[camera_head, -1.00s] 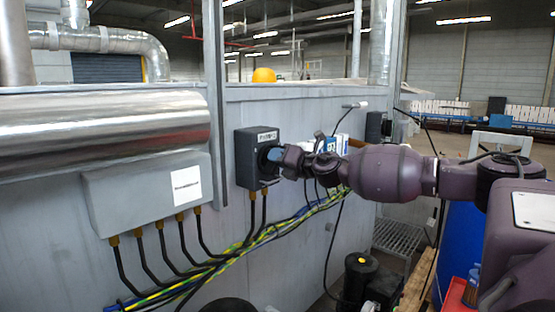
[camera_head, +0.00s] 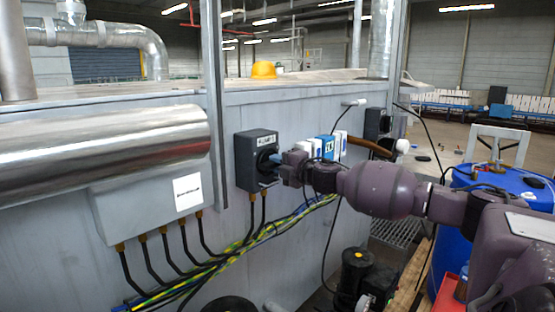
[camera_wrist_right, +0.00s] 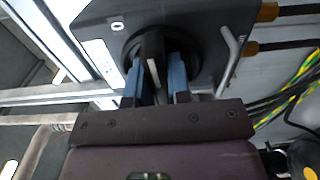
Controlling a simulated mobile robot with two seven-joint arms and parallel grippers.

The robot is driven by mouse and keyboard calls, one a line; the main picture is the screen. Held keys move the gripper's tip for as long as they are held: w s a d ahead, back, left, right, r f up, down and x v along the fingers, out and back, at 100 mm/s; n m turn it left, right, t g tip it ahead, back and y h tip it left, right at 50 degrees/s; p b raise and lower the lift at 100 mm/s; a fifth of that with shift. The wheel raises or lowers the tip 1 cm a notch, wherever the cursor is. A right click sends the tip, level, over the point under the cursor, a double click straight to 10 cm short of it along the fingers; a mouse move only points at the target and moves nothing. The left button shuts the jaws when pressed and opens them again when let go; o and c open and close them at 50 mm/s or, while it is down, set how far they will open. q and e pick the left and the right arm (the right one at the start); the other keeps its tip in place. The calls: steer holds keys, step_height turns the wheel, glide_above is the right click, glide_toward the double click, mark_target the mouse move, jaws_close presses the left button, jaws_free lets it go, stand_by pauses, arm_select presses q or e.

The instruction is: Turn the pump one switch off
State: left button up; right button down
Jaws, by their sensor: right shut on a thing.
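The pump switch is a dark grey box (camera_head: 256,150) on the grey wall panel, with a light label along its top. Its round black knob (camera_wrist_right: 150,45) shows in the right wrist view, with a pale mark on its grip bar. My right gripper (camera_wrist_right: 163,72) is at the knob, its two blue fingers on either side of the grip bar and shut on it. In the head view the gripper (camera_head: 270,159) comes in from the right and hides part of the knob. My left gripper is not in view.
A bent metal rod (camera_wrist_right: 230,60) stands beside the knob. Blue and white boxes (camera_head: 328,147) and a brown pipe (camera_head: 370,147) are behind my right arm. Cables (camera_head: 262,238) hang below the switch. A blue drum (camera_head: 500,185) stands at the right.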

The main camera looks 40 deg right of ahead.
steer(key=shift+m, duration=0.4)
steer(key=c, duration=1.1)
jaws_free()
steer(key=shift+o, duration=0.2)
steer(key=s+d+b, duration=0.1)
steer(key=s, duration=0.9)
steer(key=shift+s+b, duration=0.35)
